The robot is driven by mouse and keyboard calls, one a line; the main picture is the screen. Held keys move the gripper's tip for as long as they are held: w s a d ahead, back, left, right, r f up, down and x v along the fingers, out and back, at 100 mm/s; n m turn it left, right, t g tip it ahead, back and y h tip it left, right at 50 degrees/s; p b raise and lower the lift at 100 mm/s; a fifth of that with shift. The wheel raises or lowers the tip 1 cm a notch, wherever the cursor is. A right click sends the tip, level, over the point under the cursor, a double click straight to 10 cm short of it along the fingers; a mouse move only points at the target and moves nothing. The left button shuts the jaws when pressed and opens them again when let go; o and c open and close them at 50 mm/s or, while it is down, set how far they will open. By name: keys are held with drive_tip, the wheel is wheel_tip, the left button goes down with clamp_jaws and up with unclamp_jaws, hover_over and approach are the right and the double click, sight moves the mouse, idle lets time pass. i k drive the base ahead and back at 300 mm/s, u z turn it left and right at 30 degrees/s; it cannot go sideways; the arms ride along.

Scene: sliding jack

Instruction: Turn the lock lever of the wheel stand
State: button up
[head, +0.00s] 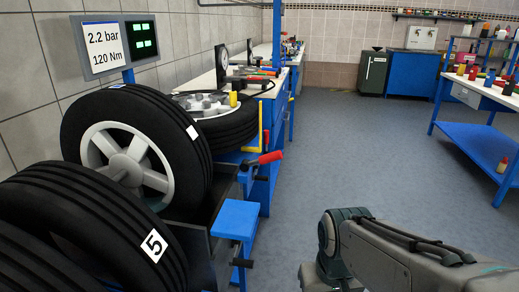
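The wheel stand (200,247) is at the left in the head view, a dark frame with a blue block (235,220) on its right side. A lever with a red grip (268,157) sticks out to the right near the stand's upper right. I take it for the lock lever, but cannot tell for sure. A tyre with a silver rim (135,160) stands upright in the stand. A nearer tyre marked 5 (95,235) is partly cut off by the frame. My arm is at the lower right, apart from the stand. My gripper is out of view.
A sign (103,45) reading 2.2 bar, 120 Nm stands behind the tyres. Another wheel (240,130) lies flat on the workbench behind. A blue shelf table (470,135) stands at the right. The floor (350,150) between is clear.

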sight(266, 141)
drive_tip(key=z, duration=0.7)
drive_tip(key=i, duration=1.6)
drive_tip(key=u, duration=0.55)
drive_tip(key=i, duration=1.1)
drive_tip(key=u, duration=0.85)
